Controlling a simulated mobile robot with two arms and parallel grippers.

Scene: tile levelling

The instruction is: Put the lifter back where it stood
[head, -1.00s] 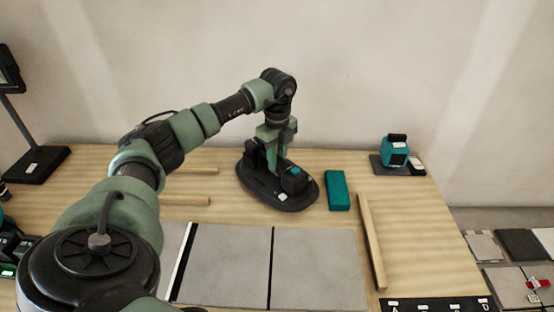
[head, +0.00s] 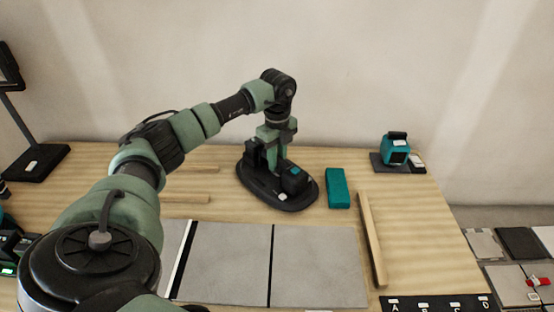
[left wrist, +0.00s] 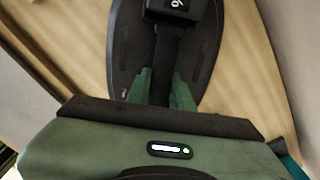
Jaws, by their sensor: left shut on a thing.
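The lifter (head: 273,198) is a black oval base with a dark upright handle and a small block with a teal top. In the head view it appears to rest on the wooden table behind the grey tiles; any small gap under it cannot be told. My left gripper (head: 272,150) points down from above and is shut on the lifter's handle. In the left wrist view my green fingers (left wrist: 162,95) sit either side of the dark handle, with the lifter's oval base (left wrist: 127,45) beyond them. My right gripper is not in view.
A teal block (head: 338,188) lies just right of the lifter. Wooden strips lie left of it, and another strip (head: 372,240) lies to the right. Grey tiles (head: 225,262) lie in front. A teal device (head: 395,150) stands back right.

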